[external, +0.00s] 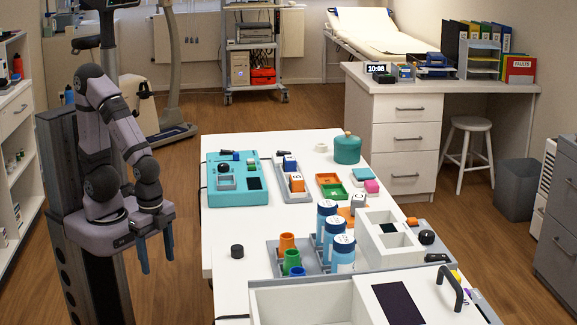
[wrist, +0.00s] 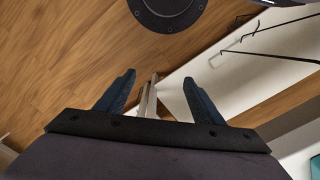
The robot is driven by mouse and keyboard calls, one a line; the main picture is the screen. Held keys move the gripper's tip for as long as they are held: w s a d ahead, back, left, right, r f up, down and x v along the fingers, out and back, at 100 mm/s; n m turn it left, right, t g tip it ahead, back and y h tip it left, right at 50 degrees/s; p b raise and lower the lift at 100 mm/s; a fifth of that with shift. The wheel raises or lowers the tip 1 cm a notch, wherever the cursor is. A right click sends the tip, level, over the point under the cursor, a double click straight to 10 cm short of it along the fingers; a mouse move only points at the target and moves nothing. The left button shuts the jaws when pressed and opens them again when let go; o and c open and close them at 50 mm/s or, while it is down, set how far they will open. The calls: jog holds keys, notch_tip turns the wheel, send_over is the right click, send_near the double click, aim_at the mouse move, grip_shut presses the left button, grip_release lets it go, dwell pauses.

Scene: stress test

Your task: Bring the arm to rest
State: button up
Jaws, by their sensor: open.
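My arm (external: 108,150) stands at the left in the external view, folded close over its own base. My gripper (external: 155,252) hangs down beside the base, left of the white table (external: 222,283), with its blue fingers pointing at the floor. In the wrist view my gripper (wrist: 158,88) shows two dark blue fingers spread wide apart with nothing held between them. The wooden floor and the table's edge lie beyond them.
The table holds a teal box (external: 232,197), blue-and-white bottles (external: 342,254), coloured cups (external: 288,243), a teal pot (external: 347,149) and a white case (external: 330,300). A small black cylinder (external: 237,251) stands near its left edge. Shelves (external: 20,150) stand at far left.

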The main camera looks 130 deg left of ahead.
notch_tip(320, 180, up, 22)
jog(key=p, duration=1.9)
jog(key=shift+f, duration=0.15)
